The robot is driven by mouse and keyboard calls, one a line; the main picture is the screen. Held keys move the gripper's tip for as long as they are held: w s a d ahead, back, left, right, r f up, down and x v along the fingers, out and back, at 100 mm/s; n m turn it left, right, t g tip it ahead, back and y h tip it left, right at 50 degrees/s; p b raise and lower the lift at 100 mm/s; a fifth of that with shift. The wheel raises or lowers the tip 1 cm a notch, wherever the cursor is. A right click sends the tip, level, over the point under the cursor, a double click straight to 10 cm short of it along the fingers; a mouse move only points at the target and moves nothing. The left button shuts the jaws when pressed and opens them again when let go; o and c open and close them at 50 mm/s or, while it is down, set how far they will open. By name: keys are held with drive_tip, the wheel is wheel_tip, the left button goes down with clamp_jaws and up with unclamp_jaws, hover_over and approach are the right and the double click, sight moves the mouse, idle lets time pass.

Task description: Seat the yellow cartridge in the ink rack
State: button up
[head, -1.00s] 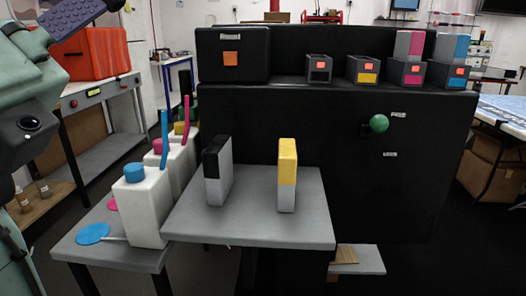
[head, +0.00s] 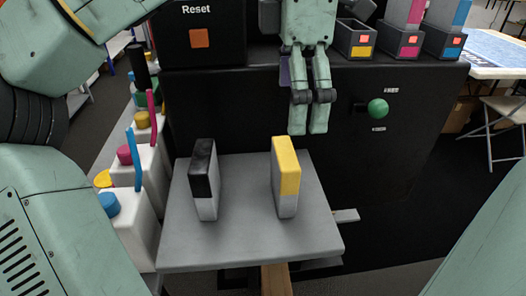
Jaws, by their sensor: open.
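The yellow cartridge (head: 287,180), yellow on top and grey below, stands upright on the small grey table. My gripper (head: 309,131) points down above and slightly right of it in the picture. Its two fingers are apart, with nothing seen between them. The ink rack on the black machine's top shows an empty-looking slot with a yellow label (head: 356,43). Beside it are a magenta-labelled slot (head: 402,43) and a cyan-labelled slot (head: 445,43), each holding a cartridge. My gripper and arm hide the rack's left part.
A black-and-grey cartridge (head: 203,178) stands left of the yellow one on the grey table (head: 240,235). White ink bottles (head: 130,200) with coloured caps and tubes line the left. A green knob (head: 378,109) sticks out of the black machine (head: 250,110). A Reset box (head: 199,35) stands at upper left.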

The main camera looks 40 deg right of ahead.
sight(286, 151)
wheel_tip(286, 151, down, 5)
drive_tip(key=shift+f+b, duration=0.15)
drive_tip(key=shift+b, duration=0.35)
drive_tip(key=shift+w+a+f+p, duration=0.15)
drive_tip(key=shift+f+p, duration=0.2)
drive_tip(key=shift+f, duration=1.05)
drive_tip(key=shift+w+a+f+p, duration=0.1)
drive_tip(key=shift+f+p, duration=0.2)
drive_tip(key=shift+f, duration=1.05)
drive_tip(key=shift+c, duration=0.3)
drive_tip(key=c, duration=1.4)
drive_tip(key=shift+r, duration=0.1)
